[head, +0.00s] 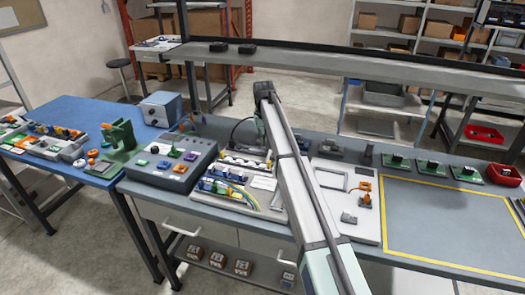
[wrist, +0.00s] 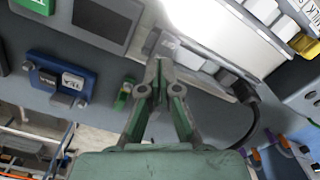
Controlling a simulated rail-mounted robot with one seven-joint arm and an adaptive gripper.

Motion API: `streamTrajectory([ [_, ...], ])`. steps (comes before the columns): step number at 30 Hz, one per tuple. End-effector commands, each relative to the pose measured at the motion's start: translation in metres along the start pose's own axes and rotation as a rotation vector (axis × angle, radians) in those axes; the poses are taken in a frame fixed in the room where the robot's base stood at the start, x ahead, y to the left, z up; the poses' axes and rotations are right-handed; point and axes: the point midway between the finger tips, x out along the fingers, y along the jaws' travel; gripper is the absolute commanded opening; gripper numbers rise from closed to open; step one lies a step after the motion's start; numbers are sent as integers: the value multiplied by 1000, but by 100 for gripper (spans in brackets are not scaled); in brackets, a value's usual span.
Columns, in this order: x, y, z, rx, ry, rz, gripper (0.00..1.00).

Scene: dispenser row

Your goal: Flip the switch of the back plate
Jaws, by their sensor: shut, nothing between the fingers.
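In the wrist view my gripper (wrist: 158,68) is shut and empty, its fingertips together over a grey surface. To its left is a blue-framed rocker switch (wrist: 62,80) with a black half and a white, lettered half. A small green part (wrist: 125,94) lies close to the left of the fingers. Which plate is the back plate I cannot tell. In the head view a light plate with switches and wires (head: 238,185) lies left of my arm, and another light plate (head: 338,212) lies right of it. My fingers are not clear there; the arm hides part of the bench.
A grey box with coloured knobs (head: 172,165) stands left on the bench. A raised shelf (head: 330,65) runs along the back. A black cable (wrist: 255,115) curves right of my gripper. The yellow-bordered area (head: 455,225) at right is clear.

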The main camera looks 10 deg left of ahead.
Motion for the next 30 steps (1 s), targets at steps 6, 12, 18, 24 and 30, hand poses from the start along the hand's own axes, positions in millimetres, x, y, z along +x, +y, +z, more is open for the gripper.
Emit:
streamTrajectory([
  [6, 3, 0, 0, 0, 0, 0, 0],
  [12, 6, 0, 0, 0, 0, 0, 0],
  [18, 9, 0, 0, 0, 0, 0, 0],
  [24, 11, 0, 0, 0, 0, 0, 0],
  [30, 14, 0, 0, 0, 0, 0, 0],
])
